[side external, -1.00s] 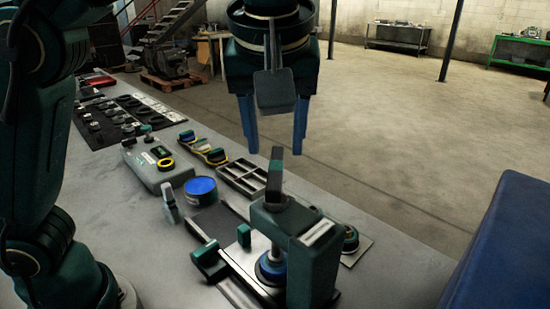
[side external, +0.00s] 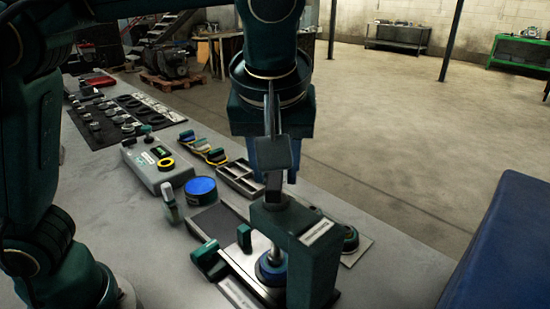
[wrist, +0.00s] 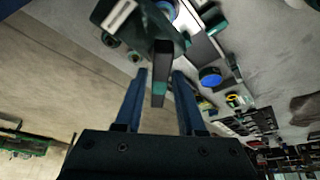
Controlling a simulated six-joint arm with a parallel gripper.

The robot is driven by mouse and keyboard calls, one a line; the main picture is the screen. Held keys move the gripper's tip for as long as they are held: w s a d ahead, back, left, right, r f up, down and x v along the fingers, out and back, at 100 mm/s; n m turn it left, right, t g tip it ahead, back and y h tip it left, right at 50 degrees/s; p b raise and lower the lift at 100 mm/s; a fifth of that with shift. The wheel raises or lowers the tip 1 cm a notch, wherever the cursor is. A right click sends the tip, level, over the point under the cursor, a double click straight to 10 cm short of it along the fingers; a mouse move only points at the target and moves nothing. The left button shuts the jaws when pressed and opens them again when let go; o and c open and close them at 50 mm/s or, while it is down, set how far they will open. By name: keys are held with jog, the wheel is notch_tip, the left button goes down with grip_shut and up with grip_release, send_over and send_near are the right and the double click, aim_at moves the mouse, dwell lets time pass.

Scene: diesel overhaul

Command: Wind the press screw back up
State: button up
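The press (side external: 312,255) is a dark green frame near the bench's front, with a shiny screw rod (side external: 277,252) above a blue round part (side external: 270,270). The screw's upright handle (side external: 274,193) stands on top of it, partly hidden by my gripper. My gripper (side external: 274,176) points down over the handle. Gaps show on both sides, so the fingers are open. How deep the handle sits between them is hard to tell.
A blue-topped round tin (side external: 200,190), a grey tester box (side external: 158,168) and a divided tray (side external: 241,178) stand left of and behind the press. A dark mat with several parts (side external: 110,118) lies farther back. A blue block (side external: 505,245) fills the right front.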

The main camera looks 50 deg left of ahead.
grip_shut()
jog(key=shift+w+d+r+n+g+y, duration=0.1)
jog(key=shift+n+g+y, duration=0.2)
jog(key=shift+n, duration=0.7)
jog(key=shift+w+n+g+y, duration=0.1)
jog(key=shift+n+g+y, duration=0.15)
jog(key=shift+n, duration=0.75)
jog(key=shift+o, duration=2.1)
grip_release()
jog(key=shift+r, duration=0.1)
